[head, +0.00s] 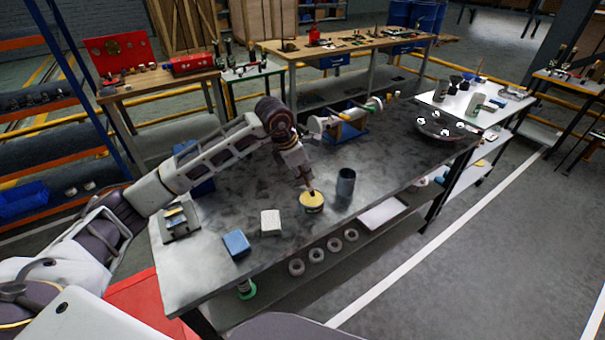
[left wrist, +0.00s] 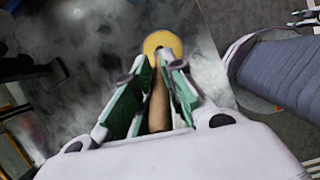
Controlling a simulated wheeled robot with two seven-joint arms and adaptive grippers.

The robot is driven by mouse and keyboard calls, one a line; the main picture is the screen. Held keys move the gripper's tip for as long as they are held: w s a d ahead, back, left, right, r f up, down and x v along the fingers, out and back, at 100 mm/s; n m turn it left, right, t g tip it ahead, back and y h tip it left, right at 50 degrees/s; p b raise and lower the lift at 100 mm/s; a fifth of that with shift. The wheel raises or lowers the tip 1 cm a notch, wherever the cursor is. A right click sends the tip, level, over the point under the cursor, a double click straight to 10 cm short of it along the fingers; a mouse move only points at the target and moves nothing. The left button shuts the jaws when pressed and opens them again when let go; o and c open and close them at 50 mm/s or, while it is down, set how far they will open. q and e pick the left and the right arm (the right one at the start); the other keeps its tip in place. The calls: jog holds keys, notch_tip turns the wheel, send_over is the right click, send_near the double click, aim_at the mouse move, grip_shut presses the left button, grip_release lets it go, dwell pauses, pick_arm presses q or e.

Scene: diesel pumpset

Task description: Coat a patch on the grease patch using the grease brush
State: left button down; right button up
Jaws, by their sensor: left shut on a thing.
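My left gripper (head: 304,182) is above the steel bench, pointing down. In the left wrist view its fingers (left wrist: 159,68) are shut on the tan wooden handle of the grease brush (left wrist: 158,108). The bristle end is hidden or too small to make out. A round, low tin with a yellow top (head: 312,203) stands right below the gripper, and its yellow face (left wrist: 162,44) shows just beyond the fingertips. The brush's lower end appears at the tin; I cannot tell whether it touches. I cannot pick out a separate grease patch. My right gripper is not in view.
A dark grey cup (head: 345,185) stands close right of the tin. A white block (head: 270,222) and a blue block (head: 236,243) lie left of it on the bench (head: 200,262). A shaft assembly (head: 345,122) and a dark round plate (head: 440,126) are farther back.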

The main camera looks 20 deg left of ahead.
jog(key=shift+s+a+f+b, duration=0.45)
jog(key=shift+s+a, duration=0.3)
jog(key=shift+a, duration=0.1)
dwell(1.0)
